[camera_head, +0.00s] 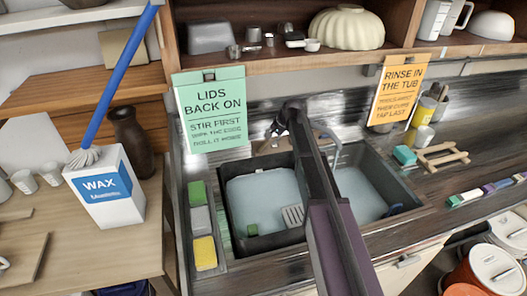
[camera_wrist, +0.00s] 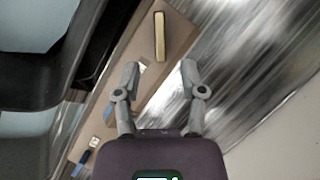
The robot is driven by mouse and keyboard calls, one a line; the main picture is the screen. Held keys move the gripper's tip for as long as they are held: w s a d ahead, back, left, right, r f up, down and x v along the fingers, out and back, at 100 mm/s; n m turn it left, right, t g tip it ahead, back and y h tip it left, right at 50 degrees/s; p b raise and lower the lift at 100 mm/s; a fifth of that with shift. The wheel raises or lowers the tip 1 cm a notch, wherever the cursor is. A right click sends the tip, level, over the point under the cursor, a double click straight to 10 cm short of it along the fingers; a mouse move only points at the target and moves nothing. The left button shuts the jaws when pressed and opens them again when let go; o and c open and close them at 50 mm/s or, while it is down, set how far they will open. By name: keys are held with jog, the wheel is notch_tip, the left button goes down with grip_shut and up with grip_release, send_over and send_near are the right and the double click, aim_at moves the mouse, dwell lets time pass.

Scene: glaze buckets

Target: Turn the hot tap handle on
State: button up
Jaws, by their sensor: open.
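In the head view my gripper (camera_head: 287,120) is at the back of the sink, at the far end of my dark arm, with its fingers too small to read. In the wrist view my gripper (camera_wrist: 160,72) is open, fingers apart, with nothing held. Between and beyond the fingers runs a tan strip (camera_wrist: 180,40) carrying a short cream bar with a dark side (camera_wrist: 159,36); I cannot tell if this is the hot tap handle. A grey curved spout (camera_head: 336,150) shows behind the sink, partly hidden by my arm.
The sink holds a black tub (camera_head: 235,222) of pale liquid at left and another basin (camera_head: 362,190) at right. Green (camera_head: 210,108) and orange (camera_head: 398,90) signs hang behind. A wax box (camera_head: 105,188) with a blue-handled brush stands at left. A shelf overhangs the back.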

aim_at(264, 146)
jog(key=shift+b+x, duration=2.9)
jog(key=shift+x, duration=0.7)
grip_shut()
